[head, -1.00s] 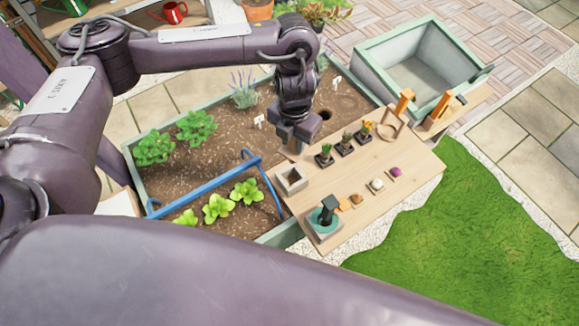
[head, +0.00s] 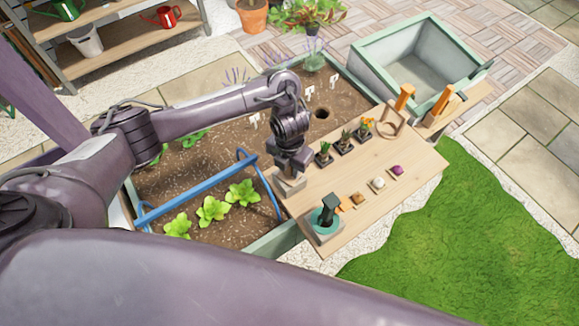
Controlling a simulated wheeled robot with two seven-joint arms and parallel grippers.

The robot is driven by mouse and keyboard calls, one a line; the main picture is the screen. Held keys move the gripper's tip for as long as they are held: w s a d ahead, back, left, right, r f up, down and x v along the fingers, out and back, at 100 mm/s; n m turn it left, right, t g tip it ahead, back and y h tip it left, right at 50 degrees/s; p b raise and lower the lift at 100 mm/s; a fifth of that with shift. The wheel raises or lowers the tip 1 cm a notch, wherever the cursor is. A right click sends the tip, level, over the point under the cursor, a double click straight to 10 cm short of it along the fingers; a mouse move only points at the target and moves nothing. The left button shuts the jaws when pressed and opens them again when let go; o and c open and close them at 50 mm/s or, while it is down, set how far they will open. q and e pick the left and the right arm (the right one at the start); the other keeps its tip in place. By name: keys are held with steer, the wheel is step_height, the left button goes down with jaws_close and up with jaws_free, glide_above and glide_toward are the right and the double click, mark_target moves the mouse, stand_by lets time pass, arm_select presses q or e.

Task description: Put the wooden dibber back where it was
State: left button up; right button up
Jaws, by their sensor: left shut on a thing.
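My left gripper (head: 292,162) is directly above the small grey square holder (head: 291,188) at the left edge of the wooden board (head: 345,178). It is shut on the wooden dibber and points down. The dibber is almost wholly hidden by the fingers and the holder, so I cannot tell how far it reaches into the holder. The gripper covers the holder's opening, and only its lower walls show. My right gripper is not in view.
Several small potted seedlings (head: 346,142) stand right of the gripper. A blue hoop frame (head: 200,188) stands close left, over leafy plants. A hole (head: 322,113) is in the soil.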

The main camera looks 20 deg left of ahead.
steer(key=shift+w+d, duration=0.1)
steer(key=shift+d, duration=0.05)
arm_select(q)
steer(key=shift+f, duration=0.1)
steer(key=o, duration=0.9)
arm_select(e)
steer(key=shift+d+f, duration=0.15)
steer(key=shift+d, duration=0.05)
arm_select(q)
steer(key=shift+r, duration=0.2)
step_height(320, 180, up, 10)
steer(key=p, duration=0.3)
steer(key=shift+r, duration=0.2)
steer(key=shift+s+r, duration=0.1)
steer(key=shift+r, duration=0.65)
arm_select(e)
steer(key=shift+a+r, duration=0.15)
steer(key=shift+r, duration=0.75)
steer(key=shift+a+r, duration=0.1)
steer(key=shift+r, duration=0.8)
